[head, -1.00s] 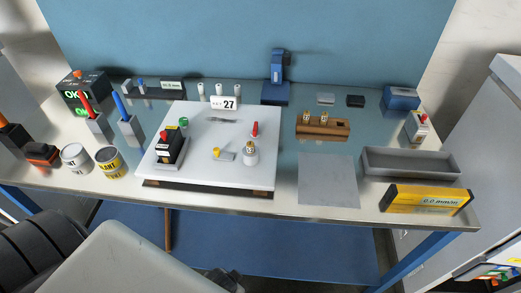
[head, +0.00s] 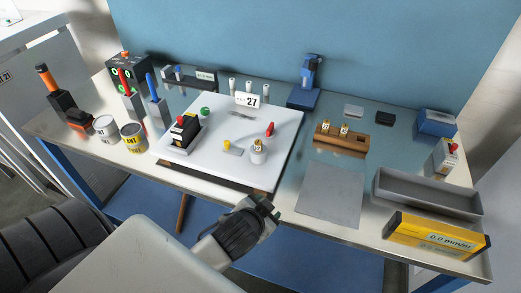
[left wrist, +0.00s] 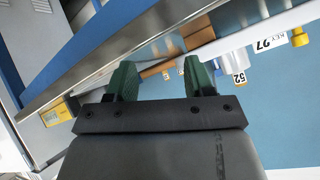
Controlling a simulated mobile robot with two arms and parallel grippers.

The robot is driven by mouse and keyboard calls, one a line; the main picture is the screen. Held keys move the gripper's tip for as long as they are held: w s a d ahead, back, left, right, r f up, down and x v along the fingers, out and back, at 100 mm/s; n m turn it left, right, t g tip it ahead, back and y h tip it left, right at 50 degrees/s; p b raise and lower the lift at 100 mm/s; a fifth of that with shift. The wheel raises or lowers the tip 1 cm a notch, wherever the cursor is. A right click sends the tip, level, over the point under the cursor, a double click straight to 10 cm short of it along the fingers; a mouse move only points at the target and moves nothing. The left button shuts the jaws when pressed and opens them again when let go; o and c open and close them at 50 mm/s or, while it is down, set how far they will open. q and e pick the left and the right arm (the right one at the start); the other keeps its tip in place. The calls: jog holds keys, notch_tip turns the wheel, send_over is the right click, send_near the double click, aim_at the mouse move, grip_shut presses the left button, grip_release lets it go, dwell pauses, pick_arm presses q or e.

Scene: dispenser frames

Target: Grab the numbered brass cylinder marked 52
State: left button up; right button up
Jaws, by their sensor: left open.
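The brass cylinder marked 52 (left wrist: 239,78) shows in the left wrist view, right of the fingers, with its label readable. It matches the small brass cylinder (head: 258,146) seated upright in a white round holder (head: 258,157) on the white board (head: 228,174) in the head view, where its number is too small to read surely. My left gripper (head: 264,204) is in front of the table's front edge, below and apart from the cylinder. Its green fingers (left wrist: 162,76) are spread with nothing between them. My right gripper is not in view.
Two similar labelled cylinders (head: 334,129) stand in a wooden rack (head: 347,142). A red-tipped piece (head: 269,130), a yellow knob (head: 226,144) and a black block (head: 184,130) stand on the board. The grey mat (head: 331,195) is bare.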

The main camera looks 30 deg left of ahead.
pick_arm(q)
jog(key=w+d+r+m+t+h, duration=0.3)
jog(key=w+r+m+t, duration=0.2)
jog(key=r, duration=0.3)
jog(key=w+d+r+m+t+h, duration=0.2)
jog(key=w+r+m+t+h, duration=0.25)
jog(key=r, duration=0.45)
jog(key=d+r+m+g+h, duration=0.3)
jog(key=d+r+m+h, duration=0.2)
jog(key=m+h, duration=0.35)
jog(key=m+g+y, duration=1.4)
jog(key=g+y, duration=0.1)
jog(key=g, duration=0.1)
send_near(258, 141)
jog(key=shift+t, duration=0.25)
jog(key=f, duration=0.3)
jog(key=f+p, duration=0.1)
jog(key=shift+d+f, duration=0.35)
jog(key=shift+f, duration=0.05)
jog(key=shift+a+f+p, duration=0.1)
jog(key=shift+f+p, duration=0.4)
jog(key=shift+f, duration=0.05)
jog(key=f, duration=0.1)
jog(key=f+p, duration=0.1)
jog(key=f, duration=0.1)
jog(key=shift+w+a+f+p, duration=0.25)
jog(key=shift+a+f+p, duration=0.05)
jog(key=shift+f, duration=0.45)
jog(key=shift+w, duration=0.1)
